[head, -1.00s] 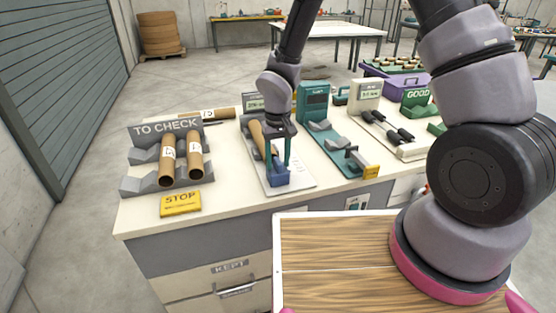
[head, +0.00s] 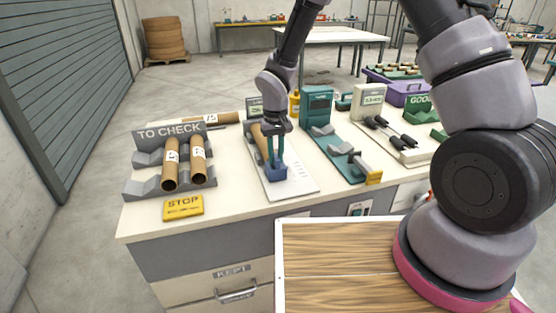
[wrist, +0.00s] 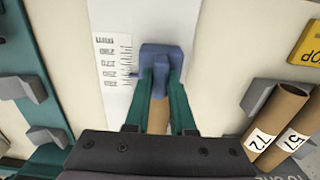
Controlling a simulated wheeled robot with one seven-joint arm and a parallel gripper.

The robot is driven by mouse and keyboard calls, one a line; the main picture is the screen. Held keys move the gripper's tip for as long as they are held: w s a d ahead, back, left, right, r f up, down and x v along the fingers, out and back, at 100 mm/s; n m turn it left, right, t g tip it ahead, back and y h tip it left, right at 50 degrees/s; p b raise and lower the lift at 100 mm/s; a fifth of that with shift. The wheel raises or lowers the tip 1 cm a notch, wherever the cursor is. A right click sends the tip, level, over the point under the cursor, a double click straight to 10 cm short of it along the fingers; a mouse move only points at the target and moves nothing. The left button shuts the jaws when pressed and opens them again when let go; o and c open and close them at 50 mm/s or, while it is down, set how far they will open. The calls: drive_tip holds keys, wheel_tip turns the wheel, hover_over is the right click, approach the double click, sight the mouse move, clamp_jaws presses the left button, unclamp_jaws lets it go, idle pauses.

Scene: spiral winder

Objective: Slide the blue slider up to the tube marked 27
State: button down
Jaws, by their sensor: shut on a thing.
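The blue slider (head: 276,172) stands on the white measuring board (head: 298,184). My gripper (head: 275,158) is shut on it from above. In the wrist view the slider (wrist: 160,58) sits between the green fingertips, beside a printed scale (wrist: 113,62). A brown tube (head: 259,140) lies along the board behind the slider. Part of it shows between the fingers in the wrist view (wrist: 157,115). Its label is hidden, and I cannot tell whether the slider touches its end.
A grey TO CHECK rack (head: 143,186) at the left holds two labelled tubes. Another tube (head: 212,118) lies behind it. A yellow STOP block (head: 183,207) is in front. A green gauge (head: 345,165) stands right of the board. The board's front end is clear.

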sight(276, 155)
drive_tip(key=shift+w, duration=0.15)
drive_tip(key=c, duration=0.8)
unclamp_jaws()
drive_tip(key=shift+o, duration=0.2)
wheel_tip(276, 155, up, 11)
drive_tip(key=shift+f, duration=0.1)
